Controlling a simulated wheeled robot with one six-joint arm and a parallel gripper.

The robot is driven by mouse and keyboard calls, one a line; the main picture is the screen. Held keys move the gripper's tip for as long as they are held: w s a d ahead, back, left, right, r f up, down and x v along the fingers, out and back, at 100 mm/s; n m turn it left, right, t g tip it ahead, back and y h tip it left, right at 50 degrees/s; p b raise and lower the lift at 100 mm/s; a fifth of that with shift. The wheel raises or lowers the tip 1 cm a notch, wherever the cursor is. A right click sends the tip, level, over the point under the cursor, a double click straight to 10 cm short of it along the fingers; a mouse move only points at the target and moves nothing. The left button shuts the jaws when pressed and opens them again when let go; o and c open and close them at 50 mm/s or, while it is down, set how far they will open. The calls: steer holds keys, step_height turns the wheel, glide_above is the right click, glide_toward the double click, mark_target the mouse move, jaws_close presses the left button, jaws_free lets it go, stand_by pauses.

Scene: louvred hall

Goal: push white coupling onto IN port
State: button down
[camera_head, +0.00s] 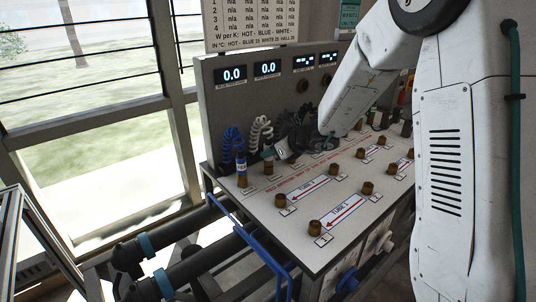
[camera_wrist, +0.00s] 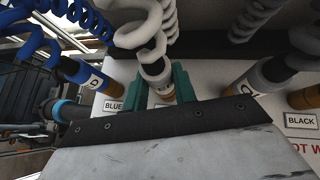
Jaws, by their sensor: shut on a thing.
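The white coupling (camera_wrist: 157,72) on the coiled white hose (camera_wrist: 145,25) is between the two green fingers of my gripper (camera_wrist: 163,85) in the wrist view. My gripper is shut on it. Its lower end and the label under it are partly hidden by my gripper. In the head view my gripper (camera_head: 276,153) is at the bench's back left, by the white hose coil (camera_head: 261,130). Brass ports stand on the bench in pairs beside red arrow labels, such as the near port (camera_head: 315,227) and the far port (camera_head: 368,187). I cannot read which is IN.
A blue coupling (camera_head: 241,170) stands left of my gripper. A grey coupling (camera_wrist: 258,77) is close on the right in the wrist view, with a dark hose beyond it over the BLACK label (camera_wrist: 300,121). The panel (camera_head: 215,100) rises behind. The bench's front left corner is fairly clear.

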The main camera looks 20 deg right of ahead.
steer(key=shift+r, duration=3.15)
